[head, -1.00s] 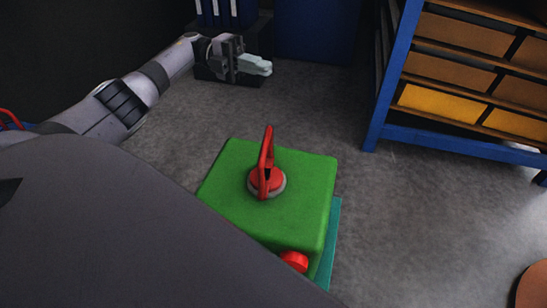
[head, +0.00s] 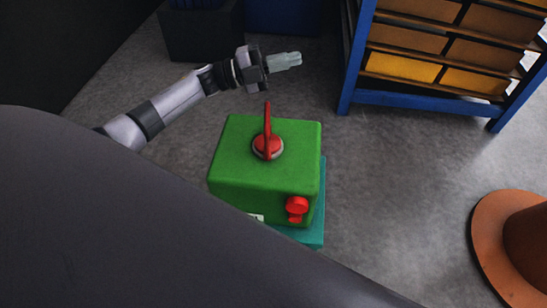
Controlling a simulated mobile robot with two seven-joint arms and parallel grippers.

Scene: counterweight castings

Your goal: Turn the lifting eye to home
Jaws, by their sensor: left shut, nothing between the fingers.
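The red lifting eye (head: 267,132) stands upright on a round red base with a grey ring, on top of the green casting (head: 235,165). Its loop shows nearly edge-on in the head view. A red knob (head: 297,205) sticks out of the casting's front face. My left gripper (head: 298,60) is above and beyond the lifting eye in the picture, a little to its right, apart from it. Its pale fingers are shut with nothing between them and point right. My right gripper is not in view.
The casting sits on a teal base (head: 313,235). A blue-framed shelf (head: 420,103) with brown and yellow bins stands at the back right. A dark box (head: 200,35) is at the back left. An orange-brown round object (head: 490,235) is at the right edge. Grey floor between is clear.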

